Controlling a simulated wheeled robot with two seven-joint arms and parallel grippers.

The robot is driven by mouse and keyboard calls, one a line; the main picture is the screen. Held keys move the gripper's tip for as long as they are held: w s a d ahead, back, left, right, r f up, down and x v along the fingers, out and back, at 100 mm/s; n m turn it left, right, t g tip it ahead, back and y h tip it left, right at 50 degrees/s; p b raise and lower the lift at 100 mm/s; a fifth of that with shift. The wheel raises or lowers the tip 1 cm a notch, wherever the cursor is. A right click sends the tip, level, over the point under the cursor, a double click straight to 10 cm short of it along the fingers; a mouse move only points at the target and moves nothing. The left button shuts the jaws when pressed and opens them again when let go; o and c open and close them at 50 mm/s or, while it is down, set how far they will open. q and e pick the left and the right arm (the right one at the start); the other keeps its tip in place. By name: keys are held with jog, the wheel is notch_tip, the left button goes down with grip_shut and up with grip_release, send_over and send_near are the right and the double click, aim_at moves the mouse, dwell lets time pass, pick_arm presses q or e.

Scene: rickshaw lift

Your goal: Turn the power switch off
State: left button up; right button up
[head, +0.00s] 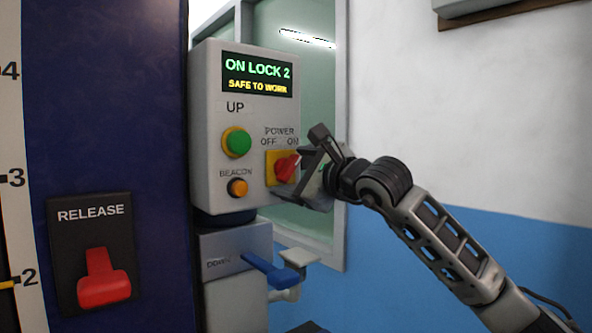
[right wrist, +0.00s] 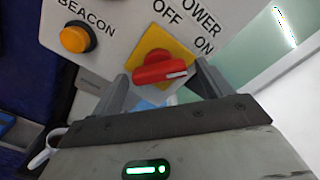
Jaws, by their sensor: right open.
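The power switch is a red rotary knob (head: 286,168) on a yellow plate, on the front of a grey control box (head: 213,130). OFF is printed to its left and ON to its right. In the right wrist view the knob (right wrist: 158,70) has a white mark at its right end, on the side of the ON label. My right gripper (head: 303,176) is open in front of the knob. In the right wrist view its two fingers (right wrist: 164,78) stand on either side of the knob; whether they touch it I cannot tell. My left gripper is out of view.
The box display (head: 257,75) reads "ON LOCK 2, SAFE TO WORK". A green UP button (head: 238,142) and an orange BEACON button (head: 237,187) sit left of the switch. Below are a blue lever (head: 270,270) and, on the dark blue column, a red release handle (head: 102,280).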

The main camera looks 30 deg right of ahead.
jog(key=c, duration=1)
jog(key=n, duration=0.7)
jog(key=shift+d+r+n+b, duration=0.1)
jog(key=shift+r+n+b, duration=0.1)
jog(key=shift+n+b, duration=0.15)
jog(key=shift+r+n, duration=0.1)
jog(key=shift+n, duration=1.15)
jog(key=n, duration=0.2)
jog(key=shift+r+n, duration=0.1)
jog(key=shift+n, duration=0.2)
pick_arm(q)
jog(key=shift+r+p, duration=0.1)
jog(key=shift+p, duration=0.35)
pick_arm(e)
jog(key=shift+n, duration=1.5)
